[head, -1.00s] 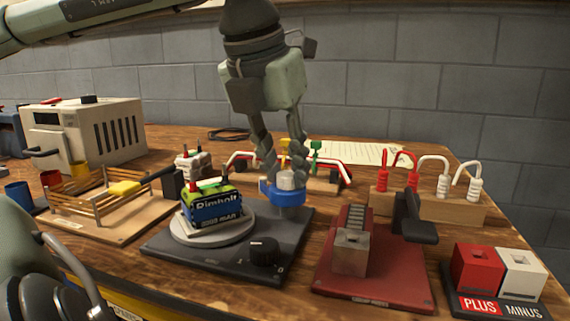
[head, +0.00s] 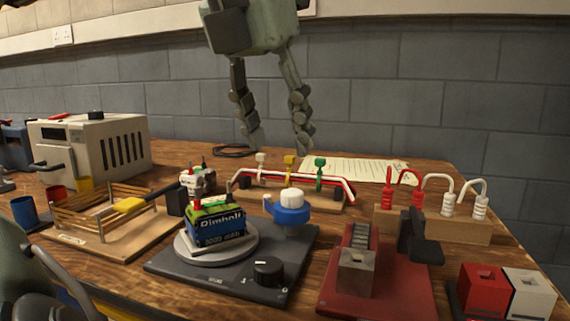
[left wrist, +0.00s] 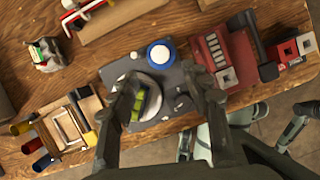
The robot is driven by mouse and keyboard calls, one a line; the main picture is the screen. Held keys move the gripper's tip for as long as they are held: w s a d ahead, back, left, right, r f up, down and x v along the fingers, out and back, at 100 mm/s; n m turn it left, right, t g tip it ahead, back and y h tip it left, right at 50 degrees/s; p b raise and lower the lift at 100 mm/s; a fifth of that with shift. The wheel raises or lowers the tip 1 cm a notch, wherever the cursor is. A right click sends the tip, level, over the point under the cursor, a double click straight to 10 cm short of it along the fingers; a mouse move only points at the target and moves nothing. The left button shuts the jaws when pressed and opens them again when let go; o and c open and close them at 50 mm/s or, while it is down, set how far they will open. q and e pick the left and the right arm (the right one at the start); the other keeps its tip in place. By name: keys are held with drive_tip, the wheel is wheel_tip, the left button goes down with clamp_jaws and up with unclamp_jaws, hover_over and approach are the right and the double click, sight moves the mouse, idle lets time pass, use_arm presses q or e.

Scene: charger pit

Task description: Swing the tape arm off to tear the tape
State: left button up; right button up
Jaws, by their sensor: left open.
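The blue tape roll (head: 289,212) with a white cap (head: 292,196) stands at the back right of a dark base (head: 215,284). A small blue tab sticks out on its left side. A Rimholt battery (head: 215,224) with a green top sits on the round grey turntable (head: 236,249), left of the roll and apart from it. My left gripper (head: 278,144) is open and empty, above and behind the roll. In the left wrist view its fingers (left wrist: 160,82) are spread, with the roll (left wrist: 161,54) between and beyond them.
A black knob (head: 268,271) is on the base's front. A red stand (head: 375,290) with a metal block is at right, near red and white blocks (head: 500,292). A wooden rack (head: 110,222) is at left, a beige box (head: 95,146) behind it. A cable bar (head: 290,187) stands behind the roll.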

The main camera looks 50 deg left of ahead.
use_arm(q)
drive_tip(key=v, duration=0.3)
drive_tip(key=shift+s+r, duration=0.1)
drive_tip(key=shift+r, duration=0.15)
drive_tip(key=shift+s, duration=0.1)
idle(0.3)
